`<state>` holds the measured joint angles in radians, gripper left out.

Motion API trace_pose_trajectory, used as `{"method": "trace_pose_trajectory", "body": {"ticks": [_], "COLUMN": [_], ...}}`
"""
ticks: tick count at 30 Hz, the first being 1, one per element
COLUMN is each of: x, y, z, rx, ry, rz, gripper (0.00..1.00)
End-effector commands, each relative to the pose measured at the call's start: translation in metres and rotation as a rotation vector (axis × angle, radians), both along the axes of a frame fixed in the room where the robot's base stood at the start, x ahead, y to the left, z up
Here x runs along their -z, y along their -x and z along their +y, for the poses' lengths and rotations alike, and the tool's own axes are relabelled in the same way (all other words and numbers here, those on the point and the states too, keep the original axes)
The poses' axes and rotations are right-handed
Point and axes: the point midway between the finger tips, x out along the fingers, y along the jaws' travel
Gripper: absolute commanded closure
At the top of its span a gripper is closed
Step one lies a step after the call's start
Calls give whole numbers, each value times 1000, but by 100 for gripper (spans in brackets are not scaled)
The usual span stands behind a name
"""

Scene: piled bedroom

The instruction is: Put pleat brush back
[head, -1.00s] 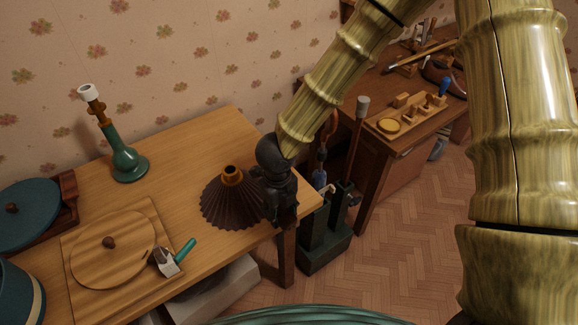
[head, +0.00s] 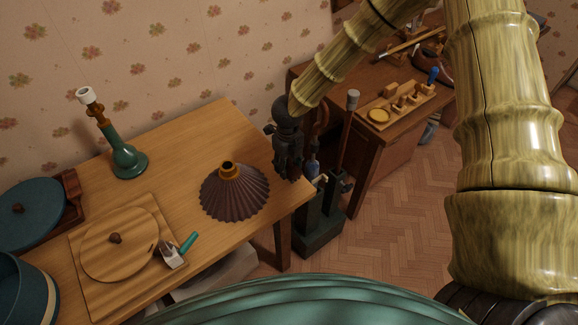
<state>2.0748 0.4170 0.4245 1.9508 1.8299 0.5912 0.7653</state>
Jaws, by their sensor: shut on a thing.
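My gripper (head: 288,150) is black and points down at the right end of the wooden table, beside the dark pleated lampshade (head: 235,195) and apart from it. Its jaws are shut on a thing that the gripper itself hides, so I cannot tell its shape. I cannot pick out the pleat brush for certain. A small tool with a teal handle and a pale head (head: 178,250) lies at the edge of a round wooden lid. A dark green stand (head: 318,235) on the floor just right of the table holds upright long-handled things, one with a blue part (head: 313,167).
A green lamp base (head: 127,160) stands at the table's back left. A teal disc (head: 28,212) and a teal round container (head: 22,290) are at the left. A second desk (head: 365,125) carries a wooden tool rack. The table between lamp base and lampshade is clear.

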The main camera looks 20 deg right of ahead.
Motion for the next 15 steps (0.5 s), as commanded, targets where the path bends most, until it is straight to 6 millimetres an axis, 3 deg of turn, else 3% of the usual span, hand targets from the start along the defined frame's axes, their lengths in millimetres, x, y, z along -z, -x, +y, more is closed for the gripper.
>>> {"method": "trace_pose_trajectory", "body": {"ticks": [6,15], "x": [0,32], "y": [-10,-8], "z": [-7,-6], "rx": [1,-1], "ry": [0,2], "rz": [1,2], "gripper": [100,100]}}
